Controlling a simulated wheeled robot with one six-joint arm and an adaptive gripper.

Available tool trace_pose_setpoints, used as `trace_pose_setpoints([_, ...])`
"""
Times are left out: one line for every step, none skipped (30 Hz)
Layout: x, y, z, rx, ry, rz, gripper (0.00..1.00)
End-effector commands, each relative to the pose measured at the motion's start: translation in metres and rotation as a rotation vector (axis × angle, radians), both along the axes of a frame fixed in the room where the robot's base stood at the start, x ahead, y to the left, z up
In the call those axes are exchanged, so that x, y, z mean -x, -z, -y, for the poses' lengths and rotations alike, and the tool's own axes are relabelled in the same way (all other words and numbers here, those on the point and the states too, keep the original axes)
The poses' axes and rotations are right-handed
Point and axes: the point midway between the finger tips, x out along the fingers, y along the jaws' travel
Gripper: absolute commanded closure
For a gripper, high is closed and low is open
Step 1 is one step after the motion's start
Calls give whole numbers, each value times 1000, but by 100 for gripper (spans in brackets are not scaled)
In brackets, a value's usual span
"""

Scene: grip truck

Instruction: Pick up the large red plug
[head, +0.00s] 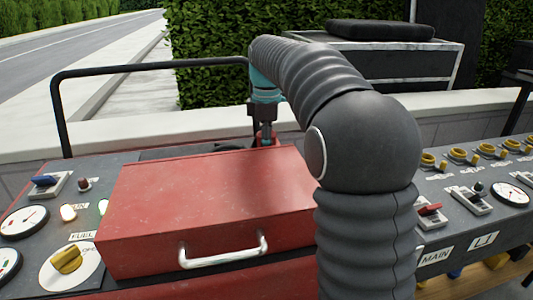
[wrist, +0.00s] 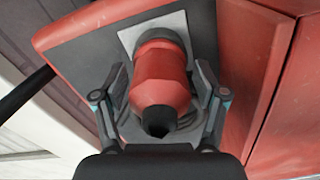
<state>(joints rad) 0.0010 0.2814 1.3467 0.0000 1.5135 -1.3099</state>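The large red plug (wrist: 160,80) is in the middle of the wrist view, with a dark end toward the camera. It sits on a pale square plate (wrist: 127,40) on a dark panel. My gripper (wrist: 161,78) is around it, one finger on each side. The fingers look open, with narrow gaps between them and the plug's sides. In the head view my gripper (head: 264,118) points down behind the red box, and only a small part of the red plug (head: 265,137) shows below it.
A red box (head: 205,200) with a pale handle stands in front of the plug; its red side is close on the right in the wrist view. A black rail (head: 150,66) rises at the left. Panels with dials, switches and a yellow knob (head: 66,260) flank the box.

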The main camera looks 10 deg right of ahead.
Motion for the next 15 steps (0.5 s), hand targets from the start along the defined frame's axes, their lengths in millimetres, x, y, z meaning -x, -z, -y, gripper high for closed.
trace_pose_setpoints([0,0,0,0,0,0,48])
trace_pose_setpoints([0,0,0,0,0,0,56])
trace_pose_setpoints([0,0,0,0,0,0,66])
trace_pose_setpoints([0,0,0,0,0,0,73])
trace_pose_setpoints([0,0,0,0,0,0,81])
trace_pose_setpoints([0,0,0,0,0,0,91])
trace_pose_setpoints([0,0,0,0,0,0,97])
trace_pose_setpoints([0,0,0,0,0,1,97])
trace_pose_setpoints([0,0,0,0,0,0,97])
trace_pose_setpoints([0,0,0,0,0,0,97])
trace_pose_setpoints([0,0,0,0,0,0,97])
trace_pose_setpoints([0,0,0,0,0,0,97])
trace_pose_setpoints([0,0,0,0,0,0,97])
trace_pose_setpoints([0,-1,0,0,0,0,97])
trace_pose_setpoints([0,-2,0,0,0,1,97])
